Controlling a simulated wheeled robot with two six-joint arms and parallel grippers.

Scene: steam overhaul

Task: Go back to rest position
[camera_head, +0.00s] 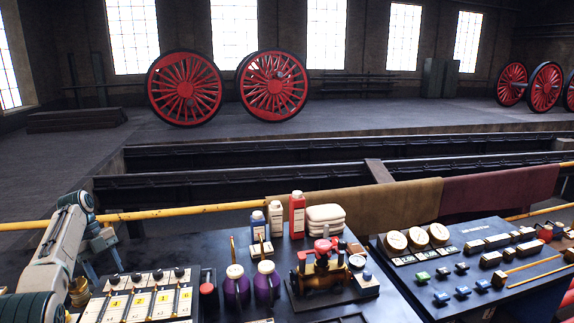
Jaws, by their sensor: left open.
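My left arm comes in at the lower left, with its white and teal links raised and bent. My left gripper (103,262) points down beside the left end of the dark workbench (215,250), behind the panel of numbered slots (142,300). It is open, and I see nothing between its fingers. The fingertips are small and partly hidden by the arm. My right gripper is not in view.
The bench holds bottles (297,215), purple jars (236,288), folded cloths (326,218) and a small red engine model (322,268). A second table (405,275) with small parts stands right. A yellow rail (175,212) and a track pit (300,155) lie behind.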

